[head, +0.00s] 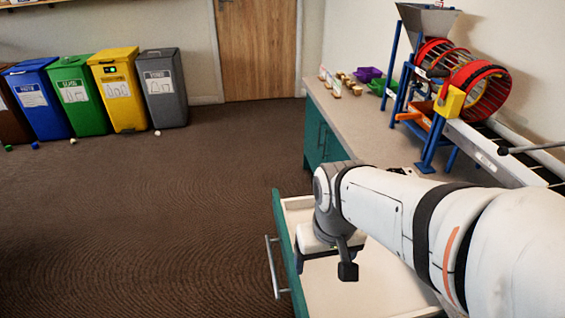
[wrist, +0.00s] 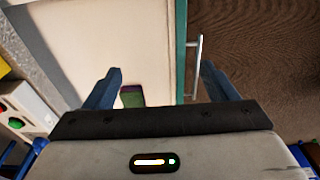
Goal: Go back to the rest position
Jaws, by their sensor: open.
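My gripper (wrist: 160,78) is open, with its two blue-grey fingers wide apart and nothing held between them. In the wrist view it is above the open drawer (wrist: 80,35), with the drawer's teal front edge and handle (wrist: 195,65) showing between the fingers. A small green and purple item (wrist: 132,97) lies in the drawer beside the left finger, partly hidden by my gripper. In the head view my arm reaches from the right over the pulled-out drawer (head: 345,290), and the fingers are hard to make out.
The counter (head: 360,125) holds a sorting machine with red drums (head: 480,90), a purple bin (head: 367,74), a green bin (head: 382,87) and small blocks. Several coloured waste bins (head: 118,90) stand along the back wall. The carpet (head: 150,220) left of the drawer is mostly clear.

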